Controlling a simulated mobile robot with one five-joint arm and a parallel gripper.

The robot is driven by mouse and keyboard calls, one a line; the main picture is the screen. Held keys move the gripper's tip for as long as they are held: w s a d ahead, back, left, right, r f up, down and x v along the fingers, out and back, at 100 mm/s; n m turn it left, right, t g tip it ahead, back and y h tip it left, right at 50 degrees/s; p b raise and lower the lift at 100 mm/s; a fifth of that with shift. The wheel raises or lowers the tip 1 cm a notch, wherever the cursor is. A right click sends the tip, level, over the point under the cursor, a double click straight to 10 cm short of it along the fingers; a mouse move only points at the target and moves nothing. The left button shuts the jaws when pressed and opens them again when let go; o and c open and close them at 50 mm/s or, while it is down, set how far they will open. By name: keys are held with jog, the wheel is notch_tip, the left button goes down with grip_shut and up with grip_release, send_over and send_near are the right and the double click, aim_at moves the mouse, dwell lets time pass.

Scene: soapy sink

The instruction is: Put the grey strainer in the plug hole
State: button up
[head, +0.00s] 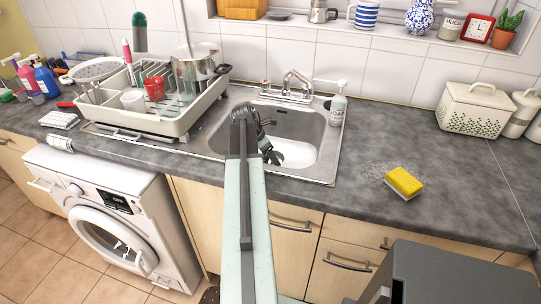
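The steel sink (308,164) is set in the worktop, with white foam or a white dish (296,153) in its basin; I cannot tell which. My arm reaches over the sink's front edge. I cannot make out the grey strainer or the plug hole. My arm and gripper cover part of the basin.
A tap (291,88) and a soap bottle (338,104) stand behind the sink. A loaded dish rack (165,124) is on the left. A yellow sponge (404,182) lies on the right worktop, which has clear room around it. A white basket (474,109) stands farther right.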

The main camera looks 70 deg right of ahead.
jog(key=p+v, duration=1.1)
jog(key=v, duration=0.1)
jog(key=shift+r, duration=0.4)
